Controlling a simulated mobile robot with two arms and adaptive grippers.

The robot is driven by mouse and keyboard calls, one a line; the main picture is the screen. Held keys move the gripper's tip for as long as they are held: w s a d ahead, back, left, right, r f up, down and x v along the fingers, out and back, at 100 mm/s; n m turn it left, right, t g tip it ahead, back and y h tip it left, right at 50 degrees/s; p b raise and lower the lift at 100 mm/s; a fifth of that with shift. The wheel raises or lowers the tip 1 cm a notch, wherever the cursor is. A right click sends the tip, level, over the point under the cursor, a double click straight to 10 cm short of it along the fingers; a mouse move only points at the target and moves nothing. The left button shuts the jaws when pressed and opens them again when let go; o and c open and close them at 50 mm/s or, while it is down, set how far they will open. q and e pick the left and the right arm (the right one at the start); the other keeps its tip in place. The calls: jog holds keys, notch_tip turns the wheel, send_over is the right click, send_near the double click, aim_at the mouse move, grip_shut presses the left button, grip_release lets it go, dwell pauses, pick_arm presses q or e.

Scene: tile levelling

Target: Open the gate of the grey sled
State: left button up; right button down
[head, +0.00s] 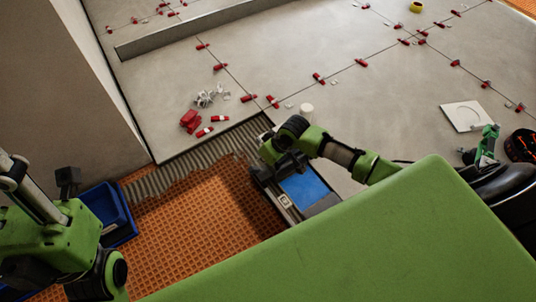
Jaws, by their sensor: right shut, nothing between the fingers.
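The grey sled (289,205) is a low grey box with a blue panel on top. It rests at the edge between the orange mat and the grey tiles, partly behind my green body. My right gripper (272,166) is at the sled's far end, over or against it. Its fingers are dark and shut with nothing between them. The gripper and wrist hide that end, so I cannot make out the gate or whether it is open. My left arm shows at the lower left, but I cannot make out its fingers.
A blue bin (122,221) stands at the left on the orange mat (205,212). Ridged grey adhesive (190,166) lies along the mat's far edge. Red clips (190,121) and a white pile (211,96) lie on the tiles (285,60). A long grey bar (190,33) lies further back.

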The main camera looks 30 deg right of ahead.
jog(key=shift+v, duration=2.5)
